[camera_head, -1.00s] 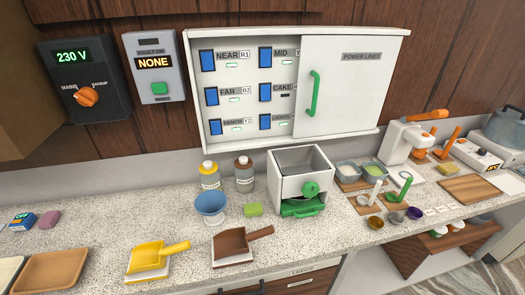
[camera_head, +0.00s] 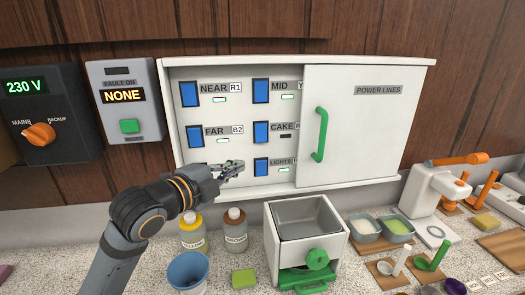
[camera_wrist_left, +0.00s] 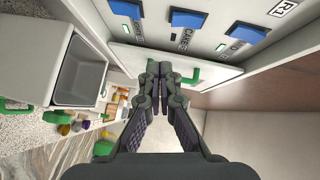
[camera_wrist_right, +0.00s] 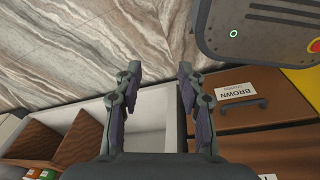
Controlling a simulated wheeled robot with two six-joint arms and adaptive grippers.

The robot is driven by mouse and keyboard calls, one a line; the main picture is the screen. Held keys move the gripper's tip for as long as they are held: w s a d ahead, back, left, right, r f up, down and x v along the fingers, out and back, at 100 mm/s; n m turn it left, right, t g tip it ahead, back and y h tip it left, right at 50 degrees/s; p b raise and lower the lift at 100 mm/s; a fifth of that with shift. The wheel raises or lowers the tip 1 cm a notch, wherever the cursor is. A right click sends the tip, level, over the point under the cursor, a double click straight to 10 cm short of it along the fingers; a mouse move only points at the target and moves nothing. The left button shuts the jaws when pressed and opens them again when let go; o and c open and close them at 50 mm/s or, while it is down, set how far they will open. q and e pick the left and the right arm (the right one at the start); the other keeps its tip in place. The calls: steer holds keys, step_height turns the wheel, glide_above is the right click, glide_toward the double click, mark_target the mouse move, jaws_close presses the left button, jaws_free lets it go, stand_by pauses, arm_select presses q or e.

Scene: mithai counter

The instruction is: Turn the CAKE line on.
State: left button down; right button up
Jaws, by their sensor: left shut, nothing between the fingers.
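The CAKE switch (camera_head: 261,132) is a blue rocker in the middle row of the open part of the white wall panel. The lamp (camera_head: 286,136) beside it is dark, while the other visible lamps are lit green. It also shows in the left wrist view (camera_wrist_left: 187,18), with its CAKE label below it. My left gripper (camera_head: 238,166) is shut and empty, in front of the panel, below and left of the CAKE switch, apart from it. My right gripper (camera_wrist_right: 158,75) is open and empty near the drawers, outside the head view.
The panel's sliding door (camera_head: 365,125) with a green handle (camera_head: 320,135) covers the right half. Below the panel are two bottles, a blue bowl (camera_head: 188,270) and a white machine (camera_head: 305,240). A fault box (camera_head: 124,98) reads NONE.

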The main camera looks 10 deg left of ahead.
arm_select(q)
steer(key=r+m, duration=0.1)
steer(key=r, duration=0.1)
steer(key=p, duration=0.5)
glide_toward(267, 140)
steer(key=w+d, duration=0.2)
steer(key=d, duration=0.1)
steer(key=w, duration=0.1)
steer(key=w+a, duration=0.1)
steer(key=w+f+p, duration=0.1)
steer(key=shift+w+a+h, duration=0.2)
steer(key=shift+h, duration=0.2)
arm_select(e)
steer(key=r, duration=0.3)
steer(key=s+r, duration=0.1)
steer(key=r, duration=0.1)
steer(key=shift+d+r, duration=0.15)
steer(key=shift+r, duration=0.25)
arm_select(q)
steer(key=shift+d+r, duration=0.1)
